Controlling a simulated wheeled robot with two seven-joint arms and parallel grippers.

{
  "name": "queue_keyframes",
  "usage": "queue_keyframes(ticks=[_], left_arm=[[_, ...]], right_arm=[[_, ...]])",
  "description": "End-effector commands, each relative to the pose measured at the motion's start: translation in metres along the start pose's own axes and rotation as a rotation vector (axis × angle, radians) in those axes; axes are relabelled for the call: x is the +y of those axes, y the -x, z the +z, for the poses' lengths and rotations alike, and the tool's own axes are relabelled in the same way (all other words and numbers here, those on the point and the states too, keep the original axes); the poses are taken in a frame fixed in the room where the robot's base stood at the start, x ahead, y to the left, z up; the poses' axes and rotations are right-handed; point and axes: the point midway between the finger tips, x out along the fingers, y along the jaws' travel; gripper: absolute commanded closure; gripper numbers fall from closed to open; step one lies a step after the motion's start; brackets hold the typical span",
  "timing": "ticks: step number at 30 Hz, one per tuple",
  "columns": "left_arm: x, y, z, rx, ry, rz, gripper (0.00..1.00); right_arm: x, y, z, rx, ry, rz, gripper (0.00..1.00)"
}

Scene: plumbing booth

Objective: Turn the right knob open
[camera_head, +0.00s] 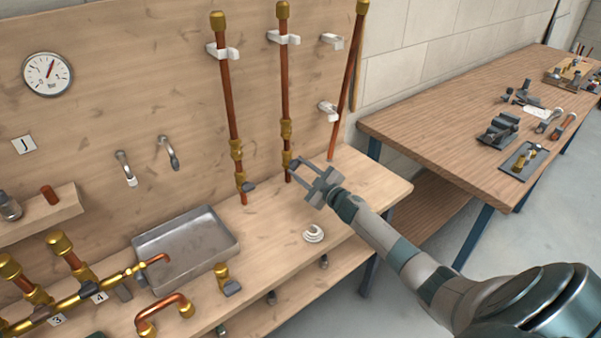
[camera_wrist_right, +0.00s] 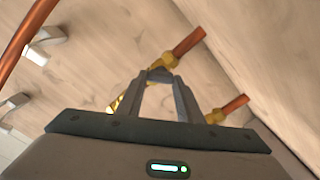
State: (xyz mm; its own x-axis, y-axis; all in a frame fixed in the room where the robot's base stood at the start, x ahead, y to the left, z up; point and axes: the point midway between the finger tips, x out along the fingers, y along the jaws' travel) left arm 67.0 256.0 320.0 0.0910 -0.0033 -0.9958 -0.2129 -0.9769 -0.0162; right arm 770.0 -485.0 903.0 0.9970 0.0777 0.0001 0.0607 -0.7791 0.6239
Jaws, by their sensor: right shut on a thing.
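Two upright copper pipes with brass valve fittings stand against the wooden back panel. The left pipe (camera_head: 231,110) carries a dark grey knob (camera_head: 249,187) low down. The right pipe (camera_head: 285,80) has its brass valve (camera_head: 287,159) at the fingertips of my right gripper (camera_head: 296,164). The gripper is shut on the right knob, which the fingers mostly hide. In the wrist view, the fingertips (camera_wrist_right: 161,76) meet at a dark piece just beside a brass fitting (camera_wrist_right: 169,60). Another brass fitting (camera_wrist_right: 215,117) shows at the right there. My left gripper is not in view.
A third copper pipe (camera_head: 347,85) leans at the panel's right edge by white clips (camera_head: 328,110). A metal tray (camera_head: 187,249), a white coiled item (camera_head: 313,234) and brass pipework (camera_head: 70,302) are on the bench. A second table (camera_head: 440,130) with tools stands at the right.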

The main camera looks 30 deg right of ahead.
Motion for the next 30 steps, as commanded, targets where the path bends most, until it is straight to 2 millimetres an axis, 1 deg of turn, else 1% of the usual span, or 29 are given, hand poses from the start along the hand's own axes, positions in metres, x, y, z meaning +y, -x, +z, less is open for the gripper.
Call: queue_keyframes(ticks=[1,12,13,15,21,27,30], left_arm=[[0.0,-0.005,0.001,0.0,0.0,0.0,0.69],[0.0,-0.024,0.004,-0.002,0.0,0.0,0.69],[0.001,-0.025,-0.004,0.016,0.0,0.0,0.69],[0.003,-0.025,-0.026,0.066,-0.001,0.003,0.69],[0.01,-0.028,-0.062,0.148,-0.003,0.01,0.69],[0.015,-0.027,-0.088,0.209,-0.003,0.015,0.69],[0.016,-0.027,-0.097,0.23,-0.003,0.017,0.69]], right_arm=[[-0.002,0.0,0.002,0.002,0.044,0.0,0.9],[-0.004,0.0,0.002,0.002,0.397,-0.001,0.9],[-0.004,0.0,0.002,0.001,0.425,-0.001,0.9],[-0.004,0.0,0.003,0.001,0.491,-0.001,0.9],[-0.005,0.0,0.003,0.001,0.67,-0.001,0.9],[-0.005,0.0,0.002,0.002,0.808,-0.001,0.9],[-0.004,0.0,0.002,0.001,0.854,-0.001,0.9]])
